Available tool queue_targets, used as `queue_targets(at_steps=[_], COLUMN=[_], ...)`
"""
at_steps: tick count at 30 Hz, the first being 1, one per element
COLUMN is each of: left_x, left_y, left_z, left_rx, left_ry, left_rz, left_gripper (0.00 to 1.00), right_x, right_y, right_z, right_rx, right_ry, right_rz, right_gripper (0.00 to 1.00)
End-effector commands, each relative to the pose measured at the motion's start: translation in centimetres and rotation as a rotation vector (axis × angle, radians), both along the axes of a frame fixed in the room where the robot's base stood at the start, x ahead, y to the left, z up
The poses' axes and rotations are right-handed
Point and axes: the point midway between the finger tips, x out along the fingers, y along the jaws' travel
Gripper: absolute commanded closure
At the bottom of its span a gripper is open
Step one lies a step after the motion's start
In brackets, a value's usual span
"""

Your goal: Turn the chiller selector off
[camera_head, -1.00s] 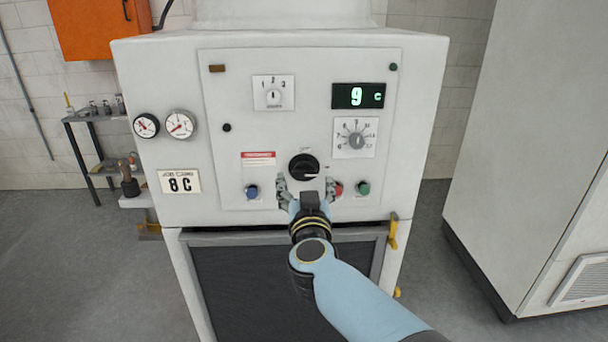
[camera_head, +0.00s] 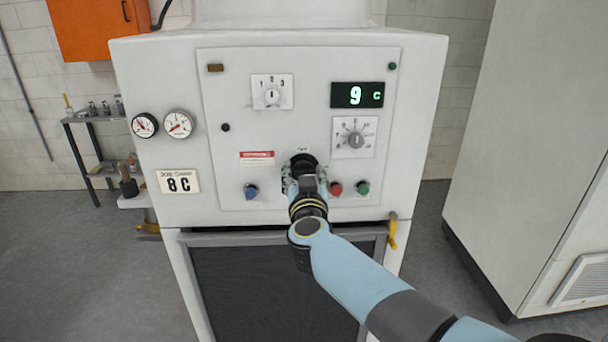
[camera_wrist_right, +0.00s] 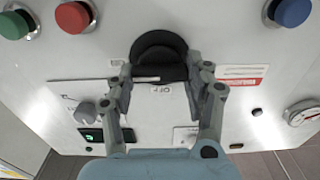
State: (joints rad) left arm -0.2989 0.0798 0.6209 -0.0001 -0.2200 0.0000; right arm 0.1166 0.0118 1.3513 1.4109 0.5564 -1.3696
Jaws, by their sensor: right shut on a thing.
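The chiller selector is a round black knob (camera_head: 304,160) low on the white control panel, mostly hidden by my right gripper (camera_head: 304,180) in the head view. In the right wrist view, turned upside down, the knob (camera_wrist_right: 158,48) sits between the two fingers of my right gripper (camera_wrist_right: 160,78), which is shut on it. A white line (camera_wrist_right: 146,79) shows on the knob, level in the picture, beside the OFF print on the panel. My left gripper is not in view.
A blue button (camera_head: 251,191) is left of the knob; red (camera_head: 335,189) and green (camera_head: 363,188) buttons are right. Above are a 1-2-3 switch (camera_head: 272,93), a grey dial (camera_head: 355,139) and a display (camera_head: 358,95) reading 9 C. A card (camera_head: 179,181) reads 8 C.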

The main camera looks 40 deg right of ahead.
Motion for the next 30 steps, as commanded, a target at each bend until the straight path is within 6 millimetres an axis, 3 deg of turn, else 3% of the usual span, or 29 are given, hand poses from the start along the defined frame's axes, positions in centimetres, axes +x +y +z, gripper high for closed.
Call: queue_targets(at_steps=[3,11,30], left_x=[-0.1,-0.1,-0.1], left_y=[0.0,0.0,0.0], left_z=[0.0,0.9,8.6], left_rx=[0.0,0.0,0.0], left_ry=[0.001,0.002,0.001], left_rz=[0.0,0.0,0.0], left_gripper=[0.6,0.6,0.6], right_x=[0.0,0.0,0.1], right_y=[0.0,0.0,0.2], right_z=[0.0,0.2,0.4], right_rx=[0.0,-0.03,-0.457], right_ry=[0.0,0.02,0.282], right_rz=[0.001,0.001,0.002], right_gripper=[0.81,0.81,0.81])
